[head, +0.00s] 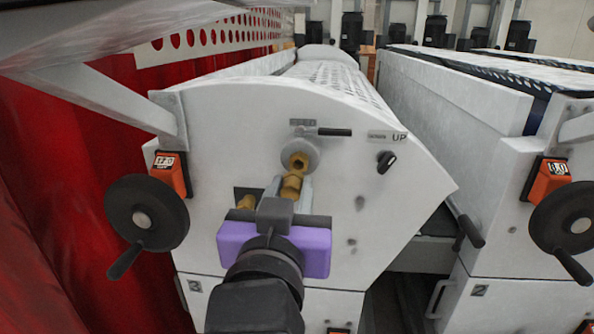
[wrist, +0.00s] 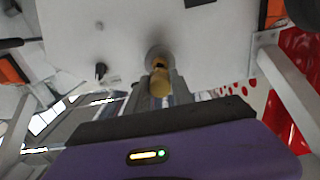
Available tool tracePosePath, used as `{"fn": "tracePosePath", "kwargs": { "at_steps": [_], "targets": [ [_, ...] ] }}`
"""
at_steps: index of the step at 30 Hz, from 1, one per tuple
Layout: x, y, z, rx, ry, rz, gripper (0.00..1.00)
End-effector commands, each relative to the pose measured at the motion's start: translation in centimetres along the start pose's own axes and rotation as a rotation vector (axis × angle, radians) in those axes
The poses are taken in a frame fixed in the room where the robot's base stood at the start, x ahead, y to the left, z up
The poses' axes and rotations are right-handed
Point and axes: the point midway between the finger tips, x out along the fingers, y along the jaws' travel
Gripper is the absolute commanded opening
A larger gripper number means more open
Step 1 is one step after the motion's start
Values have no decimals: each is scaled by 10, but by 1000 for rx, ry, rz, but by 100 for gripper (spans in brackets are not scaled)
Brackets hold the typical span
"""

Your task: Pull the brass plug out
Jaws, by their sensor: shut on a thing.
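The brass plug (head: 291,187) is between the fingers of my gripper (head: 289,188), in front of the white end panel of the machine. It also shows in the wrist view (wrist: 160,83), with my gripper's fingers (wrist: 161,88) on either side of it. My gripper is shut on the plug. Just beyond the plug is a brass socket (head: 299,160) with a dark opening, set in a round grey collar (head: 309,150). The plug's tip overlaps the socket's lower edge in the head view, and I cannot tell whether they touch.
A black handwheel (head: 146,213) stands out at left. The space right of my gripper is open.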

Motion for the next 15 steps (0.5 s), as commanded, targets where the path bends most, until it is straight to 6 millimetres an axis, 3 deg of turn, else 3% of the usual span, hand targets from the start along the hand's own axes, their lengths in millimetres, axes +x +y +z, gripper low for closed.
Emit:
{"fn": "tracePosePath", "kwargs": {
  "at_steps": [15],
  "targets": [
    [-13, 0, 0, 1, 1, -1, 0]
  ]
}}
